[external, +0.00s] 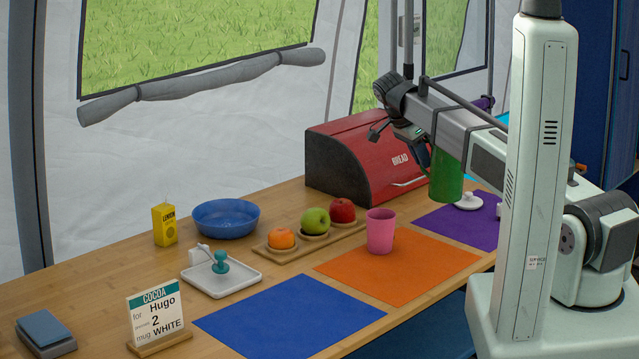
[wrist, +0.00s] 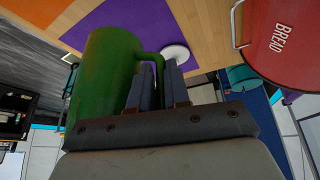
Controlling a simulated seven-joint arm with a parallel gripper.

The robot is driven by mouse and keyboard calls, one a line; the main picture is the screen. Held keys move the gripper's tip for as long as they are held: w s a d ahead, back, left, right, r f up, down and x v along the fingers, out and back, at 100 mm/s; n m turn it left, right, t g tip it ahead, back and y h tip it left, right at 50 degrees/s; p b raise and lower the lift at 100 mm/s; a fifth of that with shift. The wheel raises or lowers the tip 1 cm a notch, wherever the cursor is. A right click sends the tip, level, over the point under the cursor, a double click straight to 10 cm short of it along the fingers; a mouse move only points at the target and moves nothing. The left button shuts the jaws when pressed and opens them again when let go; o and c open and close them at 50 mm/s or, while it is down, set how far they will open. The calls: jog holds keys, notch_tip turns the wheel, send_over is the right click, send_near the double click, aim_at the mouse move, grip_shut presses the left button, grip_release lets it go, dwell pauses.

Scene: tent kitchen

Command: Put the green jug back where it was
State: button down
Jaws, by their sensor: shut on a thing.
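The green jug (external: 446,178) hangs from my gripper beside the right end of the red bread bin, and looks raised above the table. In the wrist view the jug (wrist: 103,78) fills the left middle, with its handle towards my fingers. My gripper (wrist: 160,80) is shut on the handle; in the external view my gripper (external: 424,152) is partly hidden by the jug and arm. A purple mat (external: 455,225) lies below the jug. A white round object with a knob (external: 467,202) sits at the mat's back edge, and it also shows in the wrist view (wrist: 177,52).
The bread bin (external: 350,160) stands close behind and left. An orange mat (external: 400,270) holds a pink cup (external: 380,231) near its back edge. A blue mat (external: 290,317) is bare. A fruit board (external: 290,247), blue bowl (external: 226,217) and white tray (external: 222,278) stand further left.

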jog(key=shift+f, duration=4.2)
jog(key=c, duration=1.1)
grip_release()
jog(key=v, duration=1.2)
